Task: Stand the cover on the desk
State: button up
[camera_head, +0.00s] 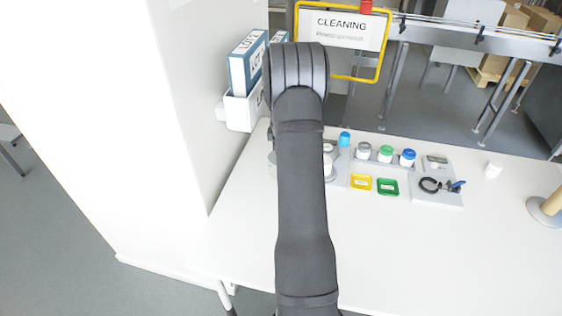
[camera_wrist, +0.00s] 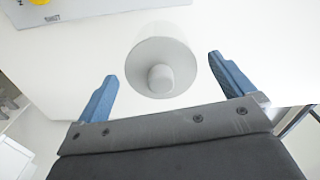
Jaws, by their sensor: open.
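The cover, as I take it, is a pale round piece (camera_wrist: 142,62) with a knob-like lump in its middle, in the wrist view. Its round face is turned toward the camera and a paler side runs back from it. My gripper (camera_wrist: 162,67) is open, with one blue finger to the left of the piece and one to the right. Gaps show on both sides, so neither finger appears to touch it. I cannot tell whether it rests on the white desk (camera_head: 420,260). In the head view my arm hides the gripper and this piece.
Jars with white, green (camera_head: 386,153) and blue caps stand on the desk, behind yellow (camera_head: 360,184) and green (camera_head: 388,187) trays. A grey tray (camera_head: 446,197) holds dark tools. A white wall (camera_head: 185,130) bounds the left. The front desk is clear.

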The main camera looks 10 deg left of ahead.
notch_tip(320, 180, up, 7)
jog(key=shift+r, duration=0.1)
dwell(0.4)
jog(key=shift+f, duration=4.25)
jog(key=shift+f, duration=0.1)
